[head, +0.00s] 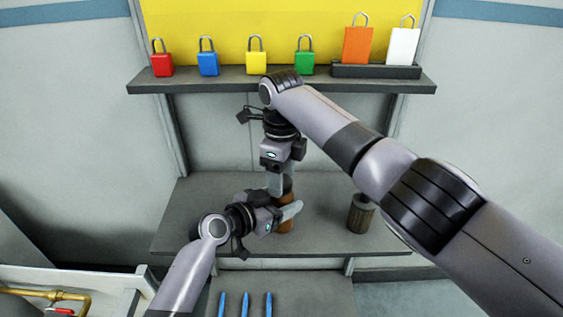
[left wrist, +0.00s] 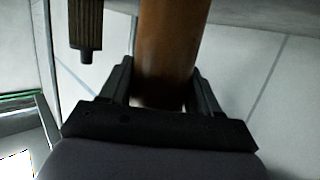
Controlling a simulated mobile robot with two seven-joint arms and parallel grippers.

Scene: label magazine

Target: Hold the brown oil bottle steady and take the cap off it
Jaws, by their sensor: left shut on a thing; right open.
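The brown oil bottle (head: 286,226) stands upright on the grey lower shelf, partly covered by my grippers. My left gripper (head: 292,212) comes in from the left and is shut around the bottle's body. In the left wrist view the bottle (left wrist: 168,45) passes between the two dark fingers of my left gripper (left wrist: 160,88). My right gripper (head: 279,186) points down from above at the bottle's top and is open. Its fingers hide most of the top, so I cannot make out the cap clearly or tell whether the fingers touch it.
A dark brown ribbed cylinder (head: 360,216) stands to the right on the grey shelf (head: 200,215). Coloured padlocks line the upper shelf (head: 230,84) behind my right arm. Blue pen-like sticks (head: 245,303) lie at the front. The shelf's left part is clear.

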